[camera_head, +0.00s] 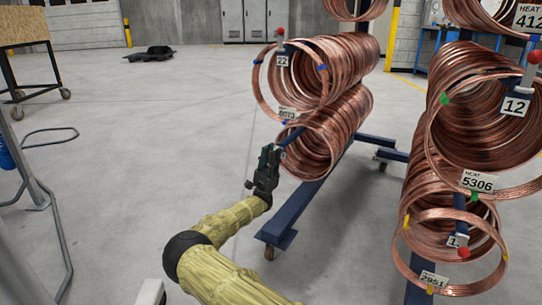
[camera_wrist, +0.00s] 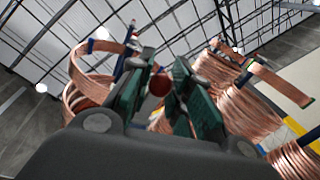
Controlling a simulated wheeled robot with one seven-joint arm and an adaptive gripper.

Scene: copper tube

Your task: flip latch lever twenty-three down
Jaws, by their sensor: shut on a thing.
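My gripper (camera_head: 271,156) is at the near end of the lower copper coil on the left rack. In the wrist view its green fingers (camera_wrist: 158,77) are shut on a dark red round knob (camera_wrist: 160,85), which I take to be the latch lever's knob. In the head view the gripper hides this knob, and no number twenty-three is readable. A blue bar (camera_head: 292,135) runs from the gripper toward the coil. Above it, the lever at plate 22 (camera_head: 282,60) stands upright with its red knob (camera_head: 280,31) on top.
The left rack's blue base (camera_head: 300,205) lies under the coils. A second rack on the right holds coils (camera_head: 480,130), plate 12 (camera_head: 516,105) and a lower red knob (camera_head: 463,253). A wheeled cart (camera_head: 30,60) stands far left. The floor left of my arm is mostly clear.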

